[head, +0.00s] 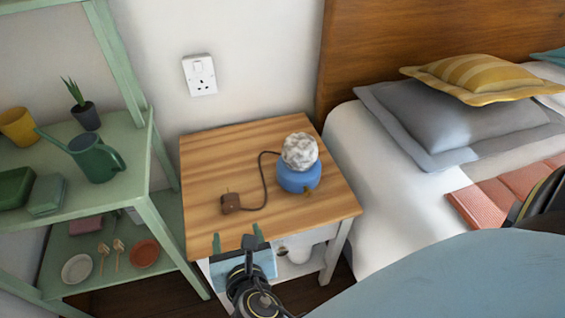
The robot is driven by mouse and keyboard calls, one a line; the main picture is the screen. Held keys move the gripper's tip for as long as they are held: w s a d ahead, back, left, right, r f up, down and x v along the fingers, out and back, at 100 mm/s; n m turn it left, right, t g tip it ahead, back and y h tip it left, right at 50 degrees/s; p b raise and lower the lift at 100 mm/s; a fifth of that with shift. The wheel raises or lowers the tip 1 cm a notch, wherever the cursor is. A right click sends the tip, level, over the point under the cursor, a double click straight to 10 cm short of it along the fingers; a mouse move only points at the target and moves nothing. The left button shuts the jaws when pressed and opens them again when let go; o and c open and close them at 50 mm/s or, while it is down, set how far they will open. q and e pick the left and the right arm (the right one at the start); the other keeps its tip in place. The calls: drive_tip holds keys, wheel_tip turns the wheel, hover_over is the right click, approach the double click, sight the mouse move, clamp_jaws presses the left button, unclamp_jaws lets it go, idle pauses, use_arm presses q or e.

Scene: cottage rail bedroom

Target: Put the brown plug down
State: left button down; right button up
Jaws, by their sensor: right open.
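The brown plug (231,203) lies on the wooden top of the nightstand (212,158), near its front left. A dark cord (264,178) runs from it in a curve to the blue base (298,179) of a lamp with a crumpled whitish globe (300,152). My right gripper (238,243) is at the nightstand's front edge, its two fingertips spread apart with nothing between them. It is in front of the plug and apart from it. My left gripper is not in view.
A white wall socket (200,75) is above the nightstand. A green shelf (135,152) with a watering can (95,158) and pots stands at the left. The bed (375,190) with pillows is at the right. The nightstand's left back top is clear.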

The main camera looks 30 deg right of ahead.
drive_tip(key=s+d+f+m+g+y, duration=0.1)
drive_tip(key=s+d+f+m+g, duration=0.3)
drive_tip(key=m, duration=1.1)
drive_tip(key=s+d+f+m+g+y, duration=0.2)
drive_tip(key=s+d+f+m+g, duration=0.2)
drive_tip(key=s+d+m, duration=0.4)
drive_tip(key=m+g, duration=0.1)
drive_tip(key=m, duration=0.6)
drive_tip(key=shift+s+f+m+y, duration=0.3)
drive_tip(key=shift+s+f, duration=0.05)
drive_tip(key=shift+g, duration=0.3)
